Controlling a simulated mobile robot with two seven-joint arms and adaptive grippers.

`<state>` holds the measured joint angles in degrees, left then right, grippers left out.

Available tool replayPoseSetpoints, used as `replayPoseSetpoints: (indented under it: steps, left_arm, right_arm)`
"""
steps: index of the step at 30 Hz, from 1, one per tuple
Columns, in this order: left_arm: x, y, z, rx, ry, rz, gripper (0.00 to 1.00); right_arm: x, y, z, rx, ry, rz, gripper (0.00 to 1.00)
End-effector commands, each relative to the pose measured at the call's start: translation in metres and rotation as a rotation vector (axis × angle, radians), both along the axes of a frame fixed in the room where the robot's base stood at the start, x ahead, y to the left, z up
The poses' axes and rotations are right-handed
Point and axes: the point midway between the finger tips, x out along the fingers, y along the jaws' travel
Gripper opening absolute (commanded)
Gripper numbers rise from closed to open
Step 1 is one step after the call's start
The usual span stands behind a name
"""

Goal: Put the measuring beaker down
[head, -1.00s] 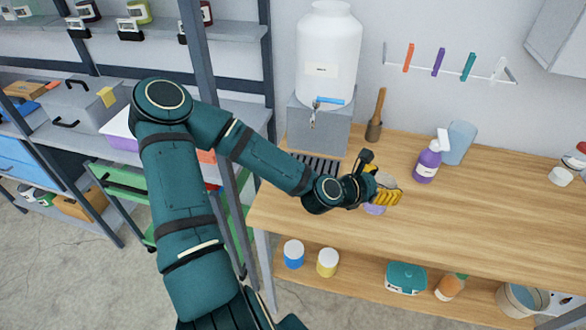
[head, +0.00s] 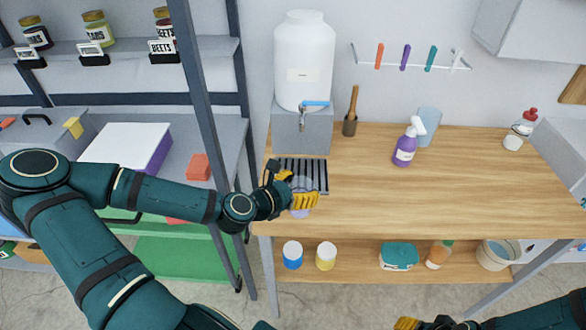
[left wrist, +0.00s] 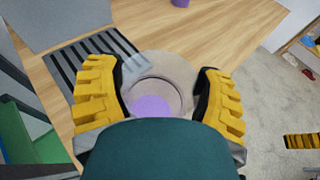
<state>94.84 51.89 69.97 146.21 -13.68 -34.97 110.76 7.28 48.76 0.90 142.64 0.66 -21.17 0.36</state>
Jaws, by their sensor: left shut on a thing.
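The measuring beaker (left wrist: 178,72) is a clear, round vessel with purple in its base, seen from above in the left wrist view. My left gripper (left wrist: 165,92) is shut around it, with yellow fingers on both sides. In the head view the left gripper (head: 305,194) is over the worktop's front left part, by the dark slotted drip tray (head: 318,172). It mostly hides the beaker there; a purple part (head: 300,213) shows below the fingers. I cannot tell whether the beaker touches the worktop. My right gripper (head: 408,323) is only partly visible at the bottom edge.
A white water dispenser (head: 304,70) with a blue-handled tap stands behind the tray. The wooden worktop (head: 450,195) is clear at middle and front. A shelf post (head: 205,130) stands left.

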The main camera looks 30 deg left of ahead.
Motion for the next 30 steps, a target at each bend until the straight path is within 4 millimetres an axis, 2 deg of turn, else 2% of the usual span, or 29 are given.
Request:
replayPoseSetpoints:
  steps: [12,20,30]
  left_arm:
    - [0.022,0.014,-0.005,0.004,0.0,0.002,0.35]
    - [0.063,0.039,-0.001,0.003,-0.002,0.002,0.35]
    - [0.126,0.077,-0.001,0.001,-0.002,0.002,0.35]
  right_arm:
    - [-0.014,0.002,-0.046,0.007,0.031,0.024,0.47]
    - [-0.016,0.003,-0.052,0.009,0.037,0.028,0.47]
    - [-0.014,0.002,-0.067,0.007,0.031,0.028,0.47]
